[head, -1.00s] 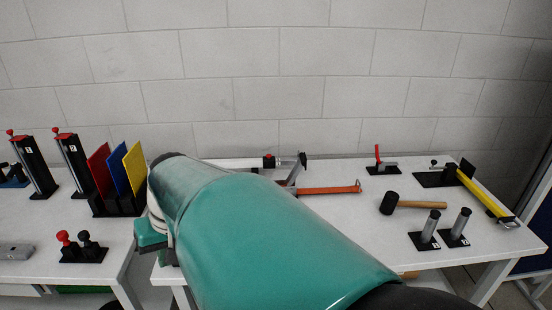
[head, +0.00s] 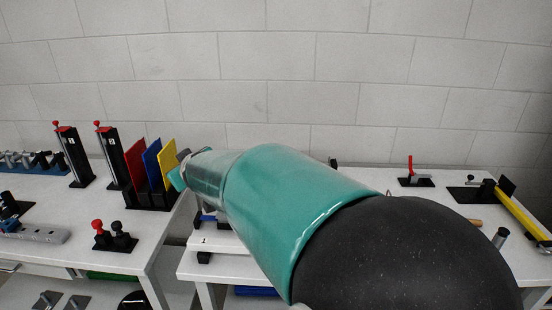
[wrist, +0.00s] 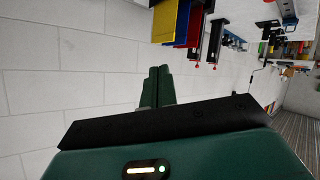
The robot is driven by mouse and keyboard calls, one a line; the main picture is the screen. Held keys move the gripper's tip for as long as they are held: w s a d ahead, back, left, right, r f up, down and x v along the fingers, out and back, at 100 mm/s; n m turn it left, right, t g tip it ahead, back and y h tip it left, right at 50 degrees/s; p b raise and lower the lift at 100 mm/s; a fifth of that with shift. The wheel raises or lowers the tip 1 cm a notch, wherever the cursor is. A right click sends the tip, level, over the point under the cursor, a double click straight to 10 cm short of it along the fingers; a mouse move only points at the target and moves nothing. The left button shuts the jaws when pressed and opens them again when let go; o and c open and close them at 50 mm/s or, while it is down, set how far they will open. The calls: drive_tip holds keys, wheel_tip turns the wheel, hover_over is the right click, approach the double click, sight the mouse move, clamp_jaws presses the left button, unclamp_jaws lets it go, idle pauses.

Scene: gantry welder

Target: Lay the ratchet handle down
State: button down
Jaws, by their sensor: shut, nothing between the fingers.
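I cannot tell for certain which part is the ratchet handle. A red lever (head: 410,165) stands upright on a small black base on the right table. A long yellow bar (head: 518,212) slopes from a black fixture (head: 480,190) at that table's right end. My gripper (wrist: 158,85) shows in the wrist view with its green fingers together and nothing between them, in front of the bare wall. In the head view my arm stretches left across the right table, its end near the coloured plates, far from the lever and bar.
Red, blue and yellow plates (head: 167,160) stand in a black rack by the end of my arm. Two black posts (head: 107,155) with red knobs stand left of them. Red and black knobs (head: 98,226) sit nearer. A gap separates the two tables. My arm hides much of the right table.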

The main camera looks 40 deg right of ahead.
drive_tip(key=w+d+f+m+g+h, duration=0.1)
drive_tip(key=d+f+g+h, duration=0.2)
drive_tip(key=d, duration=0.8)
drive_tip(key=w+d+f+m+g+h, duration=0.1)
drive_tip(key=d+f+h, duration=0.2)
drive_tip(key=d+h, duration=0.55)
drive_tip(key=s+d+f+g, duration=0.3)
drive_tip(key=s+d, duration=0.1)
drive_tip(key=d, duration=0.4)
drive_tip(key=s+d+f+m+g, duration=0.1)
drive_tip(key=s+d+f+g, duration=0.2)
drive_tip(key=d, duration=0.5)
drive_tip(key=s+d+f+g, duration=0.3)
drive_tip(key=s+d, duration=0.1)
drive_tip(key=d, duration=0.5)
drive_tip(key=shift+s+f+m+h, duration=0.1)
drive_tip(key=shift+s+m+h, duration=0.2)
drive_tip(key=shift+h, duration=0.05)
drive_tip(key=shift+s+d+f, duration=0.15)
drive_tip(key=shift+s+d, duration=0.1)
drive_tip(key=shift+s+d, duration=0.1)
